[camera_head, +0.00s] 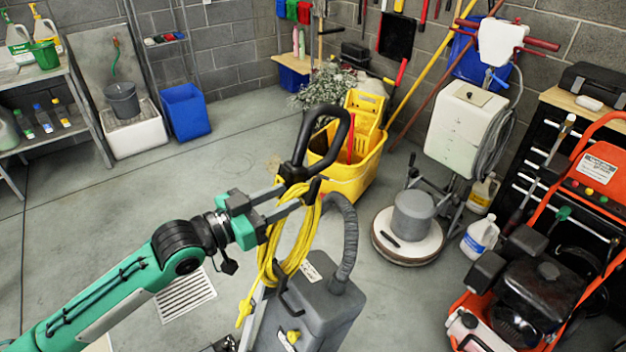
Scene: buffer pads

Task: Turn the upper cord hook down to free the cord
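A grey floor machine (318,312) with a black loop handle (343,140) stands at the bottom centre. A yellow cord (272,262) hangs in a long coil from the top of its post, below the handle. The upper cord hook seems to be the dark piece at the top of the coil, largely hidden by my gripper and the cord. My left gripper (291,197) reaches in from the left, its two fingers visibly apart at the top of the coil. Whether they press on the hook is unclear. My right gripper is not in view.
A yellow mop bucket (352,178) stands just behind the handle. A floor polisher (410,225) and an orange machine (535,290) stand on the right. A shelf (50,75) and a blue bin (186,110) are at the left. The floor between is mostly clear.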

